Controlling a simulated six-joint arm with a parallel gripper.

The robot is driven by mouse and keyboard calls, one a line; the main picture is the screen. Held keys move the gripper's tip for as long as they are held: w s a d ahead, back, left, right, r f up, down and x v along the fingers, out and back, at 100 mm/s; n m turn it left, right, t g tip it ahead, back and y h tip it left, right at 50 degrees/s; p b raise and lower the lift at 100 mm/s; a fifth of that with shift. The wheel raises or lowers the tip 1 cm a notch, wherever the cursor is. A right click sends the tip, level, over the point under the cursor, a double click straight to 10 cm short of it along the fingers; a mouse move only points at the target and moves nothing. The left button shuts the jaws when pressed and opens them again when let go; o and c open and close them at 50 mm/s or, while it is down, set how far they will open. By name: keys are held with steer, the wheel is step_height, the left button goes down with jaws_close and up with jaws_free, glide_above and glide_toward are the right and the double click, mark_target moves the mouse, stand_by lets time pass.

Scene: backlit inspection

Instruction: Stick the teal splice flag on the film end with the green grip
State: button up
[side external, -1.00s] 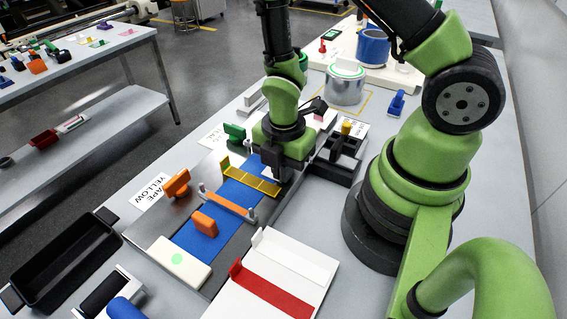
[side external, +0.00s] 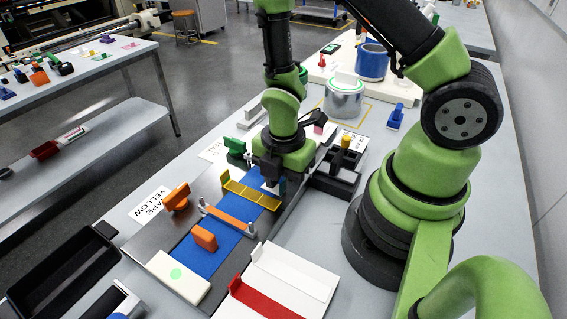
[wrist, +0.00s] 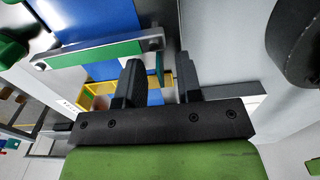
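The blue film (side external: 203,262) runs along the grey plate; more of it shows at the top of the wrist view (wrist: 85,16). A bar with a green strip (wrist: 95,54) crosses it there. A green grip (side external: 236,146) stands left of my gripper. The teal flag (wrist: 160,62) is a thin upright piece between my two fingers, with a gap visible on either side; a teal sliver shows in the side view (side external: 282,187). My gripper (wrist: 160,78) is open, low over the film beside the yellow frame (side external: 250,194). The flag's lower edge and its contact with the film are unclear.
A black compartment holder (side external: 337,170) stands close on the right. A white tray with a red strip (side external: 292,275) lies in front.

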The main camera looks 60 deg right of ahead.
step_height(320, 180, up, 10)
steer(key=shift+f, duration=0.25)
stand_by(0.6)
steer(key=s+r+m+t+y, duration=0.1)
steer(key=s+r+m+t, duration=0.2)
steer(key=r+m, duration=0.6)
steer(key=s+a+r+m+t+y, duration=0.1)
steer(key=s+r+m+t, duration=0.2)
steer(key=r+m, duration=0.6)
steer(key=m+t, duration=0.1)
steer(key=m, duration=0.3)
steer(key=shift+s+a, duration=0.15)
steer(key=shift+s, duration=0.2)
steer(key=shift+c, duration=0.3)
